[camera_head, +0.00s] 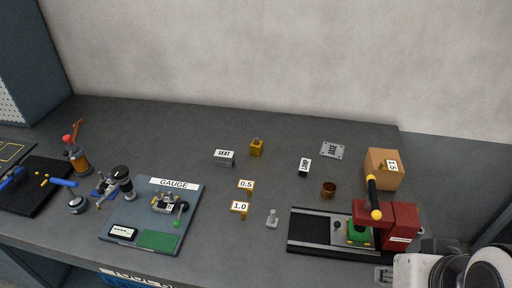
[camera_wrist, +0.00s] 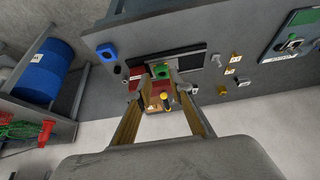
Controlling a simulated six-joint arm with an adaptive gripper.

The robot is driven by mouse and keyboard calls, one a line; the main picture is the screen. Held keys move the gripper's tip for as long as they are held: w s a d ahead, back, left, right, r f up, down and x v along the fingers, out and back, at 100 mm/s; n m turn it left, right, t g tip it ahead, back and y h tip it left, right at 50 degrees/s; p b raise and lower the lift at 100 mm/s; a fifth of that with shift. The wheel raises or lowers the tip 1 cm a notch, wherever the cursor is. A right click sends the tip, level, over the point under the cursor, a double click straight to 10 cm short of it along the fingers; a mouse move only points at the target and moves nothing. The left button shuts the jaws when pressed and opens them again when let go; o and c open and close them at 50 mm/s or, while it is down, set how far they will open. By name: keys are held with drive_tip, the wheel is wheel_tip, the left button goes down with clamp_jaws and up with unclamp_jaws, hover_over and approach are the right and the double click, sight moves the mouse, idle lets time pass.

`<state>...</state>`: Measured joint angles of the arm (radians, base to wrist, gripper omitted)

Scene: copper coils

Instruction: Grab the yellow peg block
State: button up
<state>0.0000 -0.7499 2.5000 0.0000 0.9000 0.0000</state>
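The press area shows beyond the fingertips. In the head view only part of my white arm shows at the lower right; the fingers are out of view.
A red press (camera_head: 399,225) with a yellow-knobbed lever and a cardboard box (camera_head: 384,166) stand at the right. A brass cup (camera_head: 328,190) and small labelled blocks lie nearby. The gauge board (camera_head: 190,238) is at left. Bare bench surrounds the yellow block.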

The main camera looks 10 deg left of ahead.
drive_tip(key=o, duration=0.3)
drive_tip(key=w+a+n+t+y, duration=0.15)
drive_tip(key=w+a, duration=0.25)
drive_tip(key=w, duration=1.3)
drive_tip(key=w+a+n+t+h, duration=0.1)
drive_tip(key=w+a+t, duration=0.2)
drive_tip(key=w, duration=1.4)
drive_tip(key=w+a+f+n+y, duration=0.1)
drive_tip(key=w+a+f+y, duration=0.1)
drive_tip(key=w+a+f, duration=0.3)
drive_tip(key=w+a+f+n+y, duration=0.2)
drive_tip(key=w+a+f, duration=0.3)
drive_tip(key=a, duration=0.4)
drive_tip(key=w+a+f+n+t+y, duration=0.1)
drive_tip(key=w+a+f+y, duration=0.2)
drive_tip(key=a+f, duration=0.3)
drive_tip(key=shift+n+x, duration=0.25)
drive_tip(key=shift+x, duration=0.8)
